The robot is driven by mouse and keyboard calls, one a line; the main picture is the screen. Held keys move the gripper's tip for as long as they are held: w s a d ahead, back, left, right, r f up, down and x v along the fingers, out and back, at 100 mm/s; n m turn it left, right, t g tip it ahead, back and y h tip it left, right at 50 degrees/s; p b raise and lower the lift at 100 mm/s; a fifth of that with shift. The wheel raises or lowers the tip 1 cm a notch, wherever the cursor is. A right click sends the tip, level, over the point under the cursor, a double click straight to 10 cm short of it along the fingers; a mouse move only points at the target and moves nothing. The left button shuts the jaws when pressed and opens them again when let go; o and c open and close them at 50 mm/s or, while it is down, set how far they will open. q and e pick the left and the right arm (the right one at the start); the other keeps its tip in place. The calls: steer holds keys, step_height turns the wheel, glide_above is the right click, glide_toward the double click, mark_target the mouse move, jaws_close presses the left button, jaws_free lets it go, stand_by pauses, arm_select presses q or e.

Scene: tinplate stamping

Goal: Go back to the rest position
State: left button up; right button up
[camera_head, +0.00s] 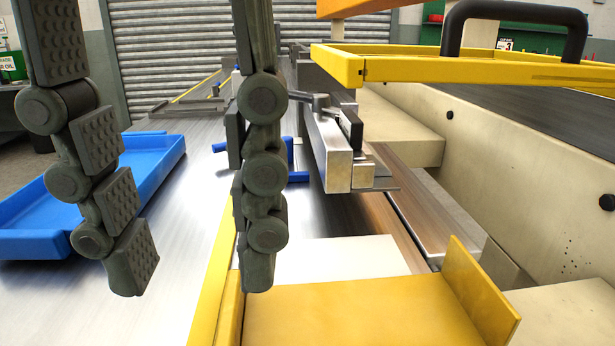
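My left gripper (197,270) hangs large in the foreground of the head view, coming down from the top edge. Its dark grey jointed fingers with studded pads are spread wide apart, and nothing is between them. The palm is out of the picture. The fingers appear in front of the shiny metal table, and one hides part of the machine's metal clamp bar (328,150). I cannot tell the exact height of the fingertips above the table. My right gripper is not in view.
A blue tray (30,245) lies on the metal table (140,315) at left. A white sheet (335,258) lies behind a yellow plate (365,310) with a raised edge. A yellow guard frame (455,68) with a black handle (515,15) stands over the machine at right.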

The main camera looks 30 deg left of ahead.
mark_target(218, 340)
arm_select(q)
steer(key=shift+f, duration=0.1)
step_height(218, 340, down, 8)
steer(key=shift+r, duration=0.15)
steer(key=shift+w+a, duration=0.25)
steer(key=shift+d, duration=0.15)
stand_by(0.4)
